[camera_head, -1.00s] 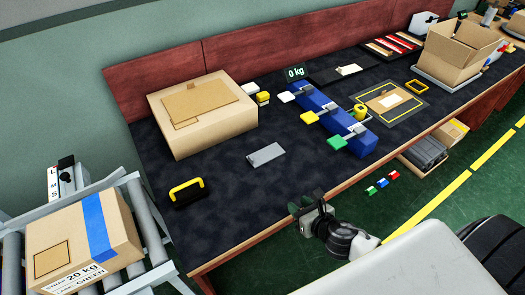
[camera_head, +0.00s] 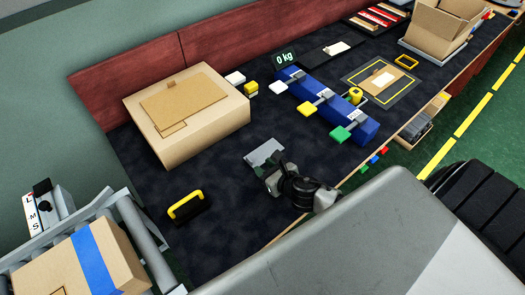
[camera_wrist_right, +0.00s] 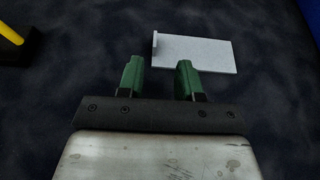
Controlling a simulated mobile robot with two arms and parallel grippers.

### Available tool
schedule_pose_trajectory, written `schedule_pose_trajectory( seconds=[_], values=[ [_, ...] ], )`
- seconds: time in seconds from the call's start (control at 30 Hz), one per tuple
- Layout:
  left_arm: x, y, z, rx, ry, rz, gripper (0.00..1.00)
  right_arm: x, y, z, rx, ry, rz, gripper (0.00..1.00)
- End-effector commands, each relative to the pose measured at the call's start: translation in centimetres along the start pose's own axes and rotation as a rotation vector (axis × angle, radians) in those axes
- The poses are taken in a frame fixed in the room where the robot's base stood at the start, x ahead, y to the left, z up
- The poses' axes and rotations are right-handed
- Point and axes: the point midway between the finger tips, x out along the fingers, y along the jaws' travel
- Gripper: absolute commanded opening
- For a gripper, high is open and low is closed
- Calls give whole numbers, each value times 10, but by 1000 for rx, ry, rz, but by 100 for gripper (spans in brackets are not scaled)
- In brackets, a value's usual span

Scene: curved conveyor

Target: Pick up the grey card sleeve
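The grey card sleeve (camera_head: 264,153) lies flat on the dark table mat in the head view, partly hidden by my right gripper. In the right wrist view the sleeve (camera_wrist_right: 194,52) shows as a pale grey plate with a small raised lip at its left end. My right gripper (camera_head: 268,172) is at the sleeve's near side. Its two green fingers (camera_wrist_right: 159,76) are apart with nothing between them, and the sleeve lies just beyond their tips. Whether they touch it I cannot tell. My left gripper is in neither view.
A black block with a yellow handle (camera_head: 187,207) lies left of the sleeve. A large cardboard box (camera_head: 205,130) stands behind it. A blue rack (camera_head: 322,104) with coloured tabs stands to the right. Bare mat surrounds the sleeve.

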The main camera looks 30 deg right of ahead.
Motion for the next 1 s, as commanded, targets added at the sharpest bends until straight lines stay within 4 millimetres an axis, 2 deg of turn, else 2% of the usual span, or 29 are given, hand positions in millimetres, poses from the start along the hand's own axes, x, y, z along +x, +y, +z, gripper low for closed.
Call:
schedule_pose_trajectory(
  seconds=[0.17, 0.43, 0.73, 0.77, 0.9, 1.0],
  values=[
    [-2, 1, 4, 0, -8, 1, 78, 14, 2, 2, 1, -1, 1, 35],
    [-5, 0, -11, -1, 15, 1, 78, 52, 7, 4, 0, -1, 0, 35],
    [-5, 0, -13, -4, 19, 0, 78, 58, 7, 3, 0, 0, 1, 35],
    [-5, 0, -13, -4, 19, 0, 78, 58, 7, 3, 0, 0, 1, 34],
    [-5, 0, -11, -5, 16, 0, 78, 58, 7, 3, 0, 0, 1, 12],
    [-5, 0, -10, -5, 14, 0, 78, 58, 7, 3, 0, 0, 1, 0]
  ],
)
